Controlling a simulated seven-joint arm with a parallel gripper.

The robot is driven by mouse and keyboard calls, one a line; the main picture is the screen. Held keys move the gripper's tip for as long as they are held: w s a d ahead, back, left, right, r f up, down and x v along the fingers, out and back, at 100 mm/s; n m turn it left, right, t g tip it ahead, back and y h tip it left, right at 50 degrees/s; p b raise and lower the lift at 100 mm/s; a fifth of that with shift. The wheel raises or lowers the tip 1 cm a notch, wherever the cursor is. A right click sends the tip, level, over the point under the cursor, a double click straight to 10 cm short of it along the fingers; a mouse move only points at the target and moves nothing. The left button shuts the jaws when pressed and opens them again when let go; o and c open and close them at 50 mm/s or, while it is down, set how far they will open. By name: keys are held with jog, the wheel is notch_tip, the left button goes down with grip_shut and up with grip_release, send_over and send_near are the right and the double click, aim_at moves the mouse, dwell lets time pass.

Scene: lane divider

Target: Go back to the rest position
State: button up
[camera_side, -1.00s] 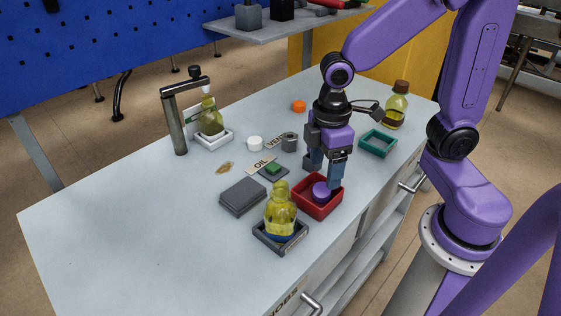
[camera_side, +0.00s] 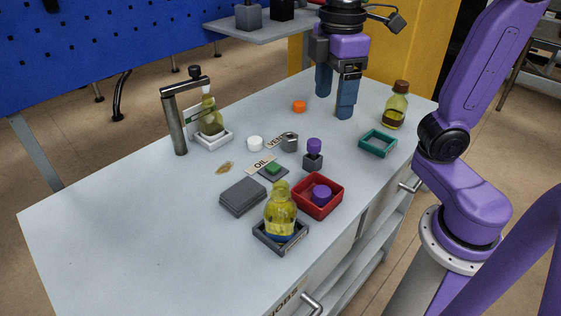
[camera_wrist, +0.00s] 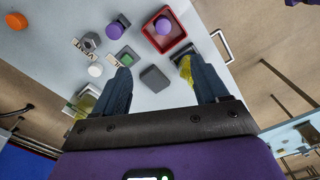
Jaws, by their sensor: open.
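My gripper (camera_side: 335,98) is open and empty, raised high over the back part of the table in the side view. In the wrist view its two fingers (camera_wrist: 155,68) are wide apart with nothing between the tips. A purple knob lies in the red tray (camera_side: 335,208), which also shows in the wrist view (camera_wrist: 180,40). Another purple knob (camera_side: 314,145) sits on a small grey block (camera_side: 312,162) behind the tray.
A yellow bottle (camera_side: 281,215) stands in a dark tray at the front. Another bottle stands under a post (camera_side: 177,125) at left, and one (camera_side: 395,108) at the back right. A teal frame (camera_side: 378,143), orange cap (camera_side: 299,106) and white cap (camera_side: 255,143) lie between. The left tabletop is clear.

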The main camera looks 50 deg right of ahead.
jog(key=shift+r, duration=0.75)
jog(key=s+d+f, duration=0.3)
jog(key=s+f, duration=0.8)
jog(key=f, duration=0.4)
jog(key=shift+s, duration=0.35)
